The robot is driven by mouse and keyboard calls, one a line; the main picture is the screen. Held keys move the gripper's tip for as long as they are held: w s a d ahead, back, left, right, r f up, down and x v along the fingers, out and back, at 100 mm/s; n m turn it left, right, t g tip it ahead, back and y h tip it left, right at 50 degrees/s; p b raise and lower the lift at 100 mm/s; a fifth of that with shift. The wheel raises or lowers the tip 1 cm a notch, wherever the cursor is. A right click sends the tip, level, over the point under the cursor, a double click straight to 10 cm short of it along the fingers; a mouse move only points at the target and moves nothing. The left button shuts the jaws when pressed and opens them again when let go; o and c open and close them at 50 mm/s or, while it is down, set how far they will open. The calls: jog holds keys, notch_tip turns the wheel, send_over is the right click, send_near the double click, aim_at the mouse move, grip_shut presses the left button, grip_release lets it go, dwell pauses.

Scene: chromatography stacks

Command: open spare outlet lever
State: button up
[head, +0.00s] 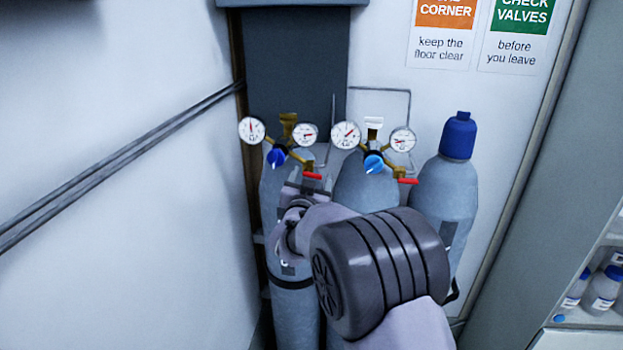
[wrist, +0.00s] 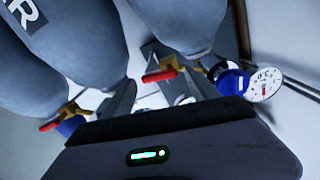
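Two gas regulators stand side by side in the head view. The left one has a red outlet lever (head: 312,176) and the right one has a red outlet lever (head: 408,181). I cannot tell which is the spare. My gripper (wrist: 157,92) is open, its two grey fingers apart. In the wrist view, one red lever (wrist: 160,76) appears between the fingers, apparently the left regulator's; contact is not clear. The other red lever (wrist: 50,127) lies outside the fingers. In the head view my gripper is just below the left lever, partly hidden by my wrist.
Grey cylinders stand against the wall, the right one under a blue cap (head: 459,136). Blue knobs (head: 277,157) (head: 373,163) and round gauges (head: 251,131) sit close to the levers. A wall is at left, and a shelf with bottles (head: 602,290) at right.

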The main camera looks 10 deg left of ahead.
jog(key=c, duration=1.2)
jog(key=shift+r+n, duration=0.15)
jog(key=shift+n, duration=1.05)
jog(key=o, duration=1.4)
jog(key=s, duration=1.1)
jog(key=s+b, duration=0.1)
jog(key=s, duration=0.5)
jog(key=shift+s+a, duration=0.25)
jog(key=shift+a, duration=0.05)
jog(key=shift+d, duration=0.1)
